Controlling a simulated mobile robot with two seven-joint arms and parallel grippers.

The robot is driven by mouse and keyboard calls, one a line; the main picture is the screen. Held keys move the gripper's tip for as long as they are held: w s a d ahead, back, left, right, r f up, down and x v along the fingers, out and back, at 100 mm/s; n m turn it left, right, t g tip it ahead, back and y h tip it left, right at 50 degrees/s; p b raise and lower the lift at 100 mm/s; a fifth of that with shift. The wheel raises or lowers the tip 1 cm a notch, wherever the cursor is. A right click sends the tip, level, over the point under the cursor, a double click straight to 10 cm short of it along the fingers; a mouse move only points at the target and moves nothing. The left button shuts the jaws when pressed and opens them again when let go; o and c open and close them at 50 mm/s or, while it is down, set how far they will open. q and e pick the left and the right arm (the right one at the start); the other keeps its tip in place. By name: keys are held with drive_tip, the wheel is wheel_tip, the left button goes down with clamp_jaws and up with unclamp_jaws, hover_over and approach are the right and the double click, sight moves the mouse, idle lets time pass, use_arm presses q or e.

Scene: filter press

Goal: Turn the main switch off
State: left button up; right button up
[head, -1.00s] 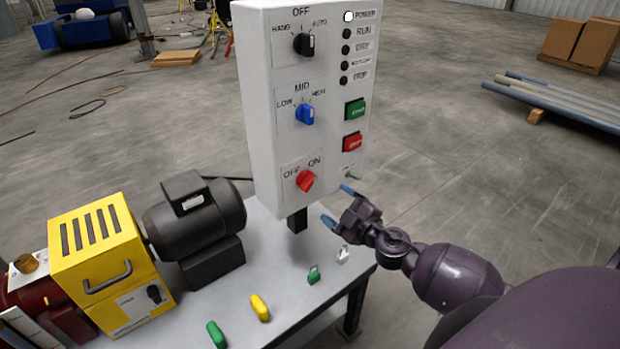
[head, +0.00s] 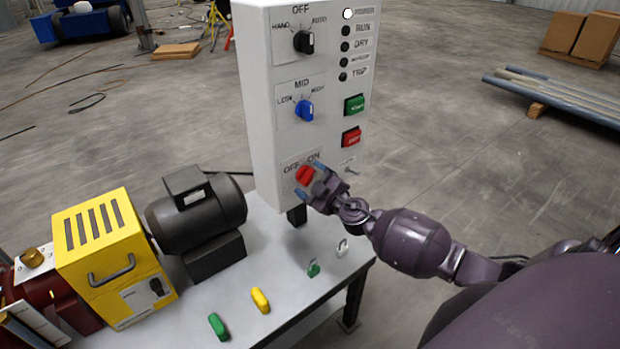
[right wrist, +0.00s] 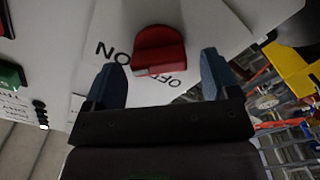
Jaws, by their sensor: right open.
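The main switch is a red rotary knob (head: 305,175) at the bottom of the white control panel (head: 262,100), with OFF and ON printed above it. My right gripper (head: 310,184) is at the knob in the head view, partly covering it. In the right wrist view the red knob (right wrist: 159,50) sits between the two blue fingertips of the right gripper (right wrist: 162,80), with a gap on each side. The gripper is open. Where the knob points is hard to tell. My left gripper is not in view.
Above the knob are a blue selector (head: 304,110) and a black selector (head: 303,42). Green (head: 354,105) and red (head: 351,137) buttons and a small toggle (head: 350,170) are close by on the right. Padlocks and tags lie on the table (head: 290,318) below.

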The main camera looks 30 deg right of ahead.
drive_tip(key=shift+w, duration=0.45)
drive_tip(key=c, duration=0.9)
